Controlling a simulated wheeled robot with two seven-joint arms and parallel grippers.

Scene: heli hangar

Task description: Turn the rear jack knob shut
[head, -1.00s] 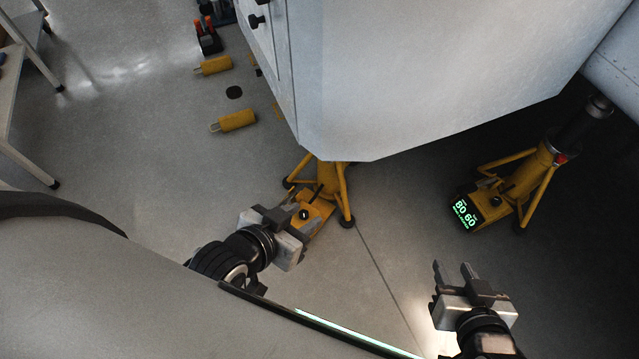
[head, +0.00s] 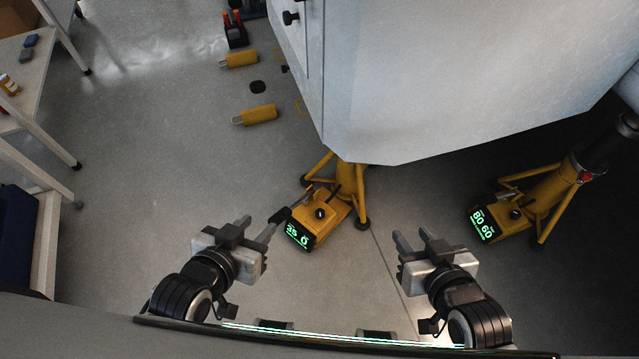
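Two yellow jacks stand under the pale aircraft body. The middle jack (head: 331,221) has a small black knob (head: 320,213) on its top and a green-lit display (head: 298,237) reading about 35 and 0. The right jack (head: 497,219) also has a dark knob (head: 515,213), and its display reads 80 60. I cannot tell which one is the rear jack. My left gripper (head: 256,225) is open and empty, left of the middle jack's display and apart from its knob. My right gripper (head: 412,236) is open and empty between the two jacks, over bare floor.
The aircraft body (head: 430,80) hangs over the jacks. A bench (head: 42,90) stands at the left edge. The floor between the bench and the middle jack is clear.

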